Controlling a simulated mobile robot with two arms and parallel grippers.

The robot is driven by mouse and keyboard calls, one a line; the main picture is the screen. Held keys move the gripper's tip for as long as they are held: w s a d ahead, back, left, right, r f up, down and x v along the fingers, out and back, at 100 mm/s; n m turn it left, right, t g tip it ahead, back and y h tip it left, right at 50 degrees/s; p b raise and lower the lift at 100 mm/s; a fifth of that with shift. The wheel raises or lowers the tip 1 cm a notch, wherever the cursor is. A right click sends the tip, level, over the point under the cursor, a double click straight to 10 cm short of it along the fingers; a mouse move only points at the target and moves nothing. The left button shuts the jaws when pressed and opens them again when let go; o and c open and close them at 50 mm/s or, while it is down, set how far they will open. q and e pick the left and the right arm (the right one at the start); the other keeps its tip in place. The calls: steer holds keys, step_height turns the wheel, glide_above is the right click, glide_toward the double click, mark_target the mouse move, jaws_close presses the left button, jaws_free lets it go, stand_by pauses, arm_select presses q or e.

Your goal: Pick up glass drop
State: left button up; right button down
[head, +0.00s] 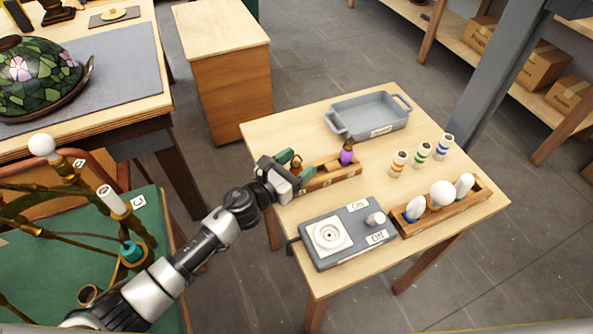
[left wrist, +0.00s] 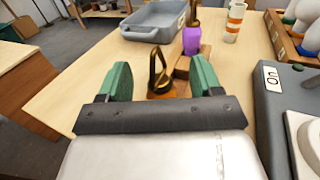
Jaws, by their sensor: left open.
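An amber glass drop (left wrist: 162,89) with a brass loop on top stands at the near end of a small wooden rack (head: 335,172). In the head view the amber drop (head: 297,162) is partly hidden by my gripper. A purple glass drop (head: 346,154) with a dark cap stands at the other end of the rack; it also shows in the left wrist view (left wrist: 191,38). My left gripper (head: 295,168) is open, with its green fingers on either side of the amber drop. Whether they touch it I cannot tell. My right gripper is out of view.
A grey switch box (head: 347,237) marked "On" sits close in front of the rack. A bulb rack (head: 443,212), several striped cylinders (head: 399,163) and a grey tray (head: 367,115) share the table. A lamp stand with bulbs (head: 42,145) rises at left.

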arm_select(q)
steer(key=shift+w+d, duration=0.15)
steer(key=shift+c, duration=1.1)
steer(key=c, duration=0.7)
steer(key=shift+c, duration=0.4)
steer(key=shift+r, duration=0.15)
